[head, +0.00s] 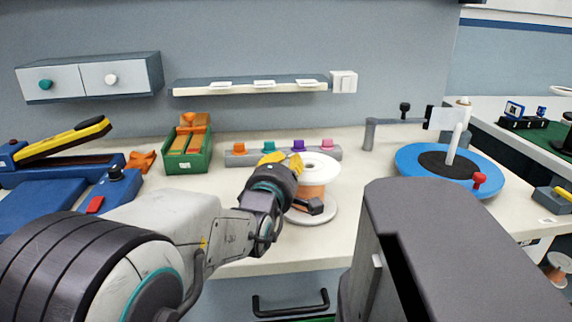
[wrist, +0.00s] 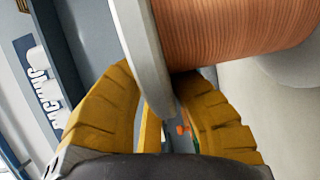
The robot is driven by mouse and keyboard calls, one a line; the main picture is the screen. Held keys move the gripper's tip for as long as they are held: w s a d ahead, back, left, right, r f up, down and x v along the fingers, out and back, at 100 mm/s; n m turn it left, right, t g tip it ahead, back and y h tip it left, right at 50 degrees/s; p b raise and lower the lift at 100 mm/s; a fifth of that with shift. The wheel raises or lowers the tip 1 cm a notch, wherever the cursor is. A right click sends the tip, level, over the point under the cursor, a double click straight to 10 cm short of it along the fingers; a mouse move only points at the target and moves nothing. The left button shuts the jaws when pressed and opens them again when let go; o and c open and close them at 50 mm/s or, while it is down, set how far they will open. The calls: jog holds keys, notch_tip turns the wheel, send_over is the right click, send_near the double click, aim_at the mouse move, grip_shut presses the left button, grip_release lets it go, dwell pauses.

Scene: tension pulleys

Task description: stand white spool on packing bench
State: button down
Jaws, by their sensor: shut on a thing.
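The white spool (head: 320,167) has pale round flanges and a copper-coloured winding. It is upright at the front of the near white bench (head: 352,160); I cannot tell whether its lower flange touches the top. My gripper (head: 274,158) is shut on the spool's upper flange, from the left. In the wrist view its yellow fingers (wrist: 158,105) lie on either side of the pale flange (wrist: 147,65), with the winding to the right. A partly visible sign (wrist: 45,92) there seems to read "PACKING". I cannot tell which bench it marks.
A green bin (head: 188,160), a rack of coloured pegs (head: 240,159) and a blue turntable (head: 408,160) stand on the near bench. A yellow-handled tool (head: 65,140) is at left. Another bench with a green mat (head: 548,132) is at far right. A second spool (head: 558,262) sits low at right.

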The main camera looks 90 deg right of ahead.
jog(key=shift+r, duration=0.15)
jog(key=c, duration=1.7)
grip_release()
jog(key=shift+f, duration=0.2)
jog(key=o, duration=0.4)
jog(key=shift+r, duration=0.1)
jog(key=shift+r, duration=0.1)
jog(key=shift+b+v, duration=0.8)
jog(key=shift+v, duration=5.25)
